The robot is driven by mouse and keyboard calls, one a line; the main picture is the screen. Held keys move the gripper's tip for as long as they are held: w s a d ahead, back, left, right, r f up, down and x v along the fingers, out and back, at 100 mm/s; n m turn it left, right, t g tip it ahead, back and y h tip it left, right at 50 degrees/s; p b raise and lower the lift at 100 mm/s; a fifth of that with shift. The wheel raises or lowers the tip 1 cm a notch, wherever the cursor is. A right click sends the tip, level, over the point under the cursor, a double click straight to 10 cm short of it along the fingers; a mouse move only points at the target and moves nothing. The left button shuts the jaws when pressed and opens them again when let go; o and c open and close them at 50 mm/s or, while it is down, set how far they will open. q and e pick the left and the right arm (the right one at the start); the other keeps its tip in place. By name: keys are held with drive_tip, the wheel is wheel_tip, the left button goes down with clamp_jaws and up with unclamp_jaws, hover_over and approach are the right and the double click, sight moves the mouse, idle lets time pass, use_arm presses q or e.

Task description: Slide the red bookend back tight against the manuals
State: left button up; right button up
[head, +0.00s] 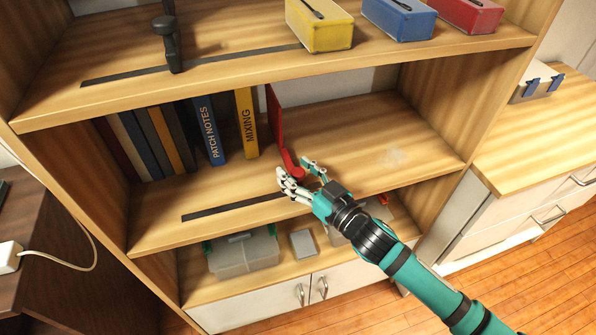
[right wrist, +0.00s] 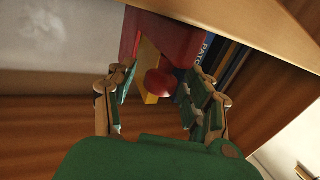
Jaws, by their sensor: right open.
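The red bookend (head: 275,118) stands upright on the middle shelf, right of the manuals. A narrow gap shows between it and the yellow MIXING manual (head: 246,123), the rightmost of the row. The blue PATCH NOTES manual (head: 209,130) stands further left. My right gripper (head: 294,170) is open at the low front end of the bookend. In the right wrist view the bookend's rounded red knob (right wrist: 158,82) shows between the spread fingers, with the red plate (right wrist: 174,36) behind. I cannot tell whether a finger touches it. My left gripper is not in view.
A dark strip (head: 215,210) runs along the middle shelf's front. The shelf (head: 400,130) is clear to the right of the bookend. Yellow (head: 318,32), blue (head: 398,20) and red boxes (head: 468,12) stand on the shelf above.

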clamp_jaws()
drive_tip(key=shift+a+f, duration=0.1)
drive_tip(key=shift+f, duration=0.05)
